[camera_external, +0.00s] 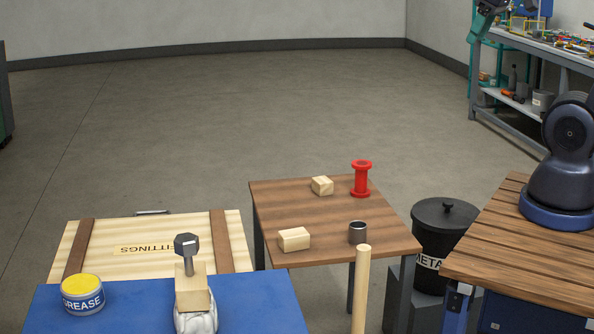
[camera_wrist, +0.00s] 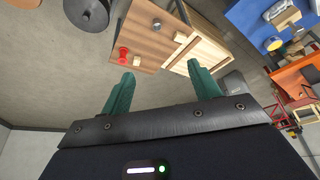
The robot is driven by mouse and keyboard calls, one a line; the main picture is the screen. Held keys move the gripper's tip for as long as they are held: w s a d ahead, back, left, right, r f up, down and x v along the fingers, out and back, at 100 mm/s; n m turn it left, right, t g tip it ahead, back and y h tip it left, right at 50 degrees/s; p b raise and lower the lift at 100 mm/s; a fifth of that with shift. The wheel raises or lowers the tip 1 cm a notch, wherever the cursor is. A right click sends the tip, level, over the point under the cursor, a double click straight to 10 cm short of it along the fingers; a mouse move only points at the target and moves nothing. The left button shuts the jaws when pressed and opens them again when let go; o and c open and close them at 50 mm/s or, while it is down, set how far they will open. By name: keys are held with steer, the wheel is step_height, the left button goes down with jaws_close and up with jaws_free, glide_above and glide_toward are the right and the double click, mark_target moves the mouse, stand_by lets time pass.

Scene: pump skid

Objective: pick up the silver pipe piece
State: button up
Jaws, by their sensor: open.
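The silver pipe piece (camera_external: 358,234) is a short grey open cylinder. It stands upright near the front right of the small brown table (camera_external: 335,214), and shows small near the top of the wrist view (camera_wrist: 157,24). My gripper (camera_wrist: 160,72) has two teal fingers spread wide apart with nothing between them. The table with the pipe piece lies well beyond the fingertips. In the external view, a teal part that looks like my gripper shows at the top right edge, high and far from the pipe piece.
On the same table are a red spool (camera_external: 361,178) and two wooden blocks (camera_external: 322,186) (camera_external: 294,239). A wooden dowel (camera_external: 361,290) rises at the table's front edge. A black bin (camera_external: 440,235) stands right; a wooden crate (camera_external: 150,243) and grease tin (camera_external: 82,294) are left.

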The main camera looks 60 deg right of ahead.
steer(key=shift+o, duration=0.9)
steer(key=m+g+h, duration=0.1)
steer(key=m+g, duration=0.3)
steer(key=m, duration=0.5)
glide_above(358, 227)
steer(key=s+a, duration=0.2)
steer(key=a, duration=0.1)
step_height(358, 227, down, 47)
steer(key=shift+w+d+f, duration=0.2)
steer(key=shift+f, duration=1.65)
steer(key=shift+w+d+f, duration=0.15)
steer(key=shift+w+f, duration=0.05)
steer(key=shift+f, duration=1.6)
steer(key=shift+w+d+f, duration=0.2)
steer(key=shift+f, duration=1.65)
